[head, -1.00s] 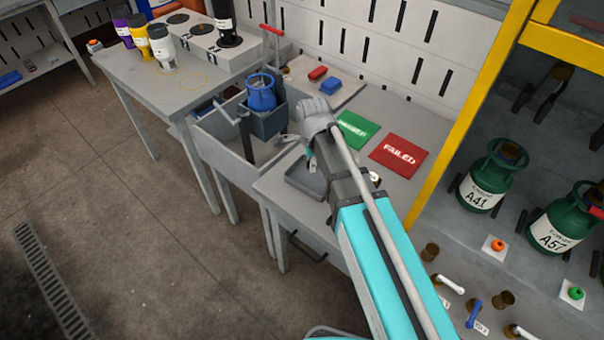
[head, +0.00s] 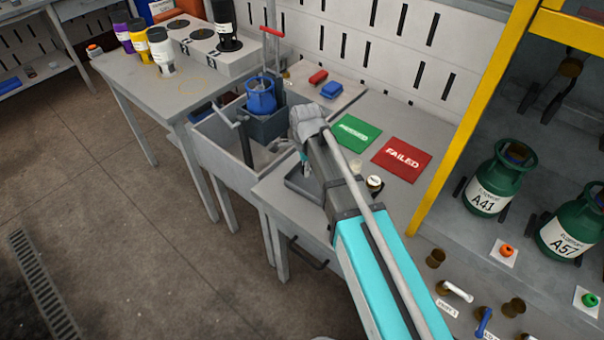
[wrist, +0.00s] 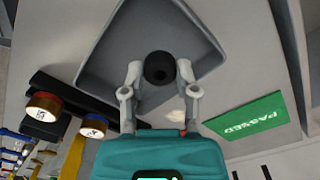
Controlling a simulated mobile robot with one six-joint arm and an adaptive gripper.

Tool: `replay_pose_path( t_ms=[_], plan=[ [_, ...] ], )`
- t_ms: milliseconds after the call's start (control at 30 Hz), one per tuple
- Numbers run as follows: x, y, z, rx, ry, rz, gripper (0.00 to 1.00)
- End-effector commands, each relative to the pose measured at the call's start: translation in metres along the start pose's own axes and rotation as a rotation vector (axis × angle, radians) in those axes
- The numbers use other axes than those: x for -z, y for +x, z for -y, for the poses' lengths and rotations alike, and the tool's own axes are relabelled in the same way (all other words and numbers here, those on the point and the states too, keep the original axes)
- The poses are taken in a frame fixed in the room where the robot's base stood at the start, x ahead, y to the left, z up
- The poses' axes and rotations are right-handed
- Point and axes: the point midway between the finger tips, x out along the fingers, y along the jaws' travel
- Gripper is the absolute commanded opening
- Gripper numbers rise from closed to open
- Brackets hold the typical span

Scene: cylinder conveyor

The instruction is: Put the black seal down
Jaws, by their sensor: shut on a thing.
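Seal and fingertips are over the grey tray (wrist: 112,42); I cannot tell whether the seal touches the tray floor. In the head view the tray (head: 296,184) lies on the workbench, partly hidden by my arm, and the seal is hidden.
The green PASSED mat (head: 356,131) and red FAILED mat (head: 402,159) lie right of my arm. Two small round items (head: 374,183) stand near the arm. A sink (head: 228,150) with a blue cylinder (head: 261,95) is at left. Green cylinders (head: 497,180) stand on the right shelf.

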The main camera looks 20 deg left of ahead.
Motion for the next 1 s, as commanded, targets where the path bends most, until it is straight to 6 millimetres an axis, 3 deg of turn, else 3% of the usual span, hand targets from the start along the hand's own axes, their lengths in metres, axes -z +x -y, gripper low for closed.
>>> replay_pose_path(
  t_ms=[400,1000],
  plan=[
    [-0.001,0.034,0.003,0.000,0.001,0.000,0.17],
    [-0.001,0.039,0.003,0.000,0.001,0.000,0.17]
  ],
)
